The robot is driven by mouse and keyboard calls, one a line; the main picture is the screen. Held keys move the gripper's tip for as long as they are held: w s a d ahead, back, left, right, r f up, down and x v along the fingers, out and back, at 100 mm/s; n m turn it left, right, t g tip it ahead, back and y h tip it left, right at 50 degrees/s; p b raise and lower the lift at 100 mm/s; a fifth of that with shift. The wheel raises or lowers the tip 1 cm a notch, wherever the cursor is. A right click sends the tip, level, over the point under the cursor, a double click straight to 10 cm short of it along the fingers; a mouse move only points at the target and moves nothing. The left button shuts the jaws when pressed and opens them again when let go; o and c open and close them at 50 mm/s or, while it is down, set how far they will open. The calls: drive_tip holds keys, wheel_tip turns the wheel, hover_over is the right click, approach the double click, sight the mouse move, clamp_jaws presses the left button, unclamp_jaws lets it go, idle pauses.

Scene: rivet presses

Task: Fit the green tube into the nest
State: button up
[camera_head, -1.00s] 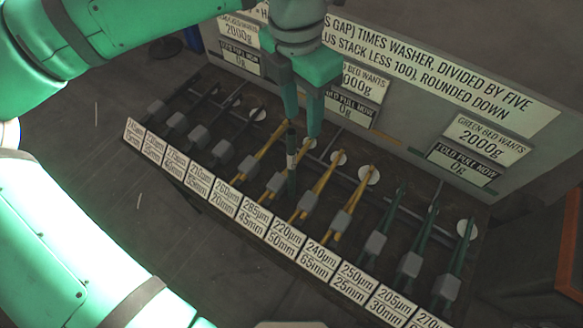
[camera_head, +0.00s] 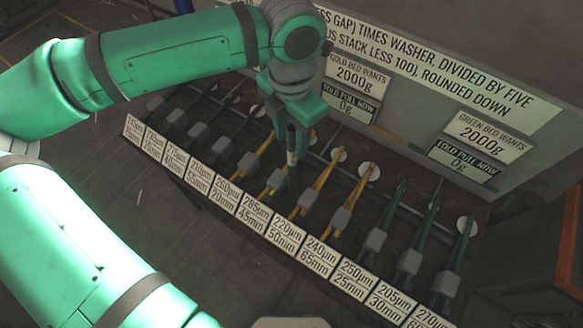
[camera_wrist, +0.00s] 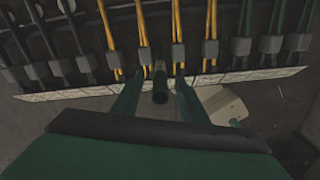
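The gripper looks open. I cannot tell which part is the nest.
Yellow levers with grey blocks (camera_head: 308,200) stand close by; dark levers (camera_head: 197,130) are on the left, green ones (camera_head: 410,262) on the right. A strip of number labels (camera_head: 250,212) runs along the front edge. A sign board (camera_head: 450,110) stands behind.

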drive_tip(key=shift+f, duration=0.7)
clamp_jaws()
drive_tip(key=shift+r, duration=0.1)
